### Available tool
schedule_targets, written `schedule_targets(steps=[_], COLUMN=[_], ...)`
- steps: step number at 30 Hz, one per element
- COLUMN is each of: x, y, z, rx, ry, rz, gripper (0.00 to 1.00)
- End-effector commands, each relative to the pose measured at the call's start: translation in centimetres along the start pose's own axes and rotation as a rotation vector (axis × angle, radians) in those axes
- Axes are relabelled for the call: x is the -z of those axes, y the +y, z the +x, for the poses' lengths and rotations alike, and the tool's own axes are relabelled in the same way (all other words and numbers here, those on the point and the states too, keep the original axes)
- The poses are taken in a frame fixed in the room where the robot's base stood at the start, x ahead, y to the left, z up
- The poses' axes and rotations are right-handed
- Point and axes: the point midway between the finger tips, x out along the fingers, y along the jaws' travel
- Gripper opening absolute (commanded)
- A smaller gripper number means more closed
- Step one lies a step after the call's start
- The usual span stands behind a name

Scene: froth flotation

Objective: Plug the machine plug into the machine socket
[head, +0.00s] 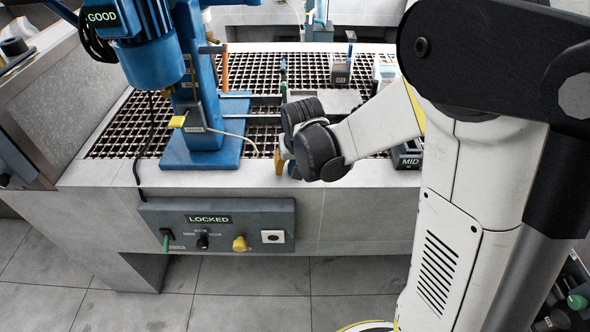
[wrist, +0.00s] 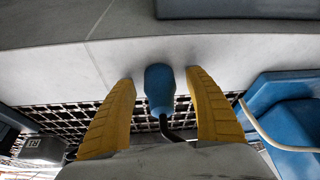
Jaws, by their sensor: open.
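The machine plug (wrist: 159,88) is a blue, rounded plug with a black cable at its lower end in the wrist view. It lies at the bench's pale front ledge, beside the grating. My gripper (wrist: 161,85) is open, its two yellow fingers to either side of the plug with visible gaps. In the head view my gripper (head: 281,163) is low over the ledge, and my arm hides most of the plug. What looks like the machine socket (head: 272,237) is a white square outlet with a dark centre at the right of the front control panel.
The dark control panel (head: 215,222) shows LOCKED, with green, black and yellow controls. A blue machine (head: 203,145) stands left of my gripper, a pale cable trailing from it. A dark box marked MID (head: 407,155) stands to the right. Floor in front is clear.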

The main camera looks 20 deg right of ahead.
Motion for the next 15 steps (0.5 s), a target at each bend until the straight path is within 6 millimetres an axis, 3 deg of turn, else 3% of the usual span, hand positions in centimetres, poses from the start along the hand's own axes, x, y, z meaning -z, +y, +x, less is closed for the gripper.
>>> schedule_targets(steps=[9,14,15], x=[0.02,0.01,0.01], y=[0.00,0.00,0.00], z=[-0.09,-0.10,-0.10], rx=[0.000,0.000,0.000], ry=[0.000,0.000,0.000], rz=[0.000,0.000,0.000], gripper=[0.61,0.12,0.09])
